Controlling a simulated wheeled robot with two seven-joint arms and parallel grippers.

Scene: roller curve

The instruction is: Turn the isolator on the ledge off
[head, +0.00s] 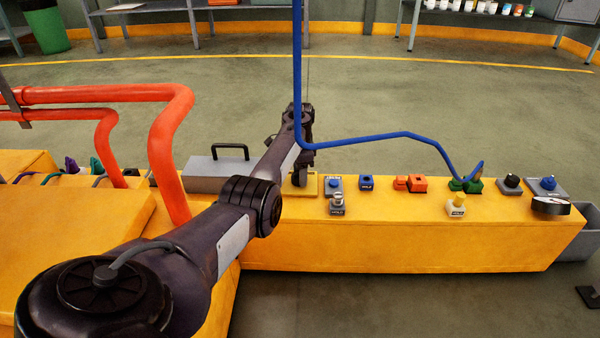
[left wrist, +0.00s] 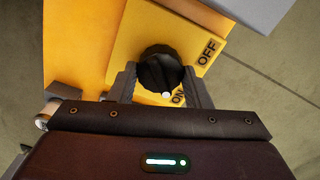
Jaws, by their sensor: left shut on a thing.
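The isolator has a round black knob (left wrist: 158,70) on a yellow plate (left wrist: 130,38) marked OFF and ON. The white mark on the knob's rim lies beside the word ON, and OFF stands to the upper right. My left gripper (left wrist: 161,82) is shut on the knob, one finger on each side. In the head view my left gripper (head: 299,180) reaches down to the isolator's yellow plate (head: 312,187) on the ledge (head: 400,240); the knob is hidden there. My right gripper is not in view.
A grey box with a black handle (head: 218,176) stands left of the isolator. A grey-and-blue switch (head: 333,184) and a pale knob (head: 337,203) stand close to its right. Red pipes (head: 165,140) rise beside my left arm. A blue pipe (head: 380,136) crosses above the ledge.

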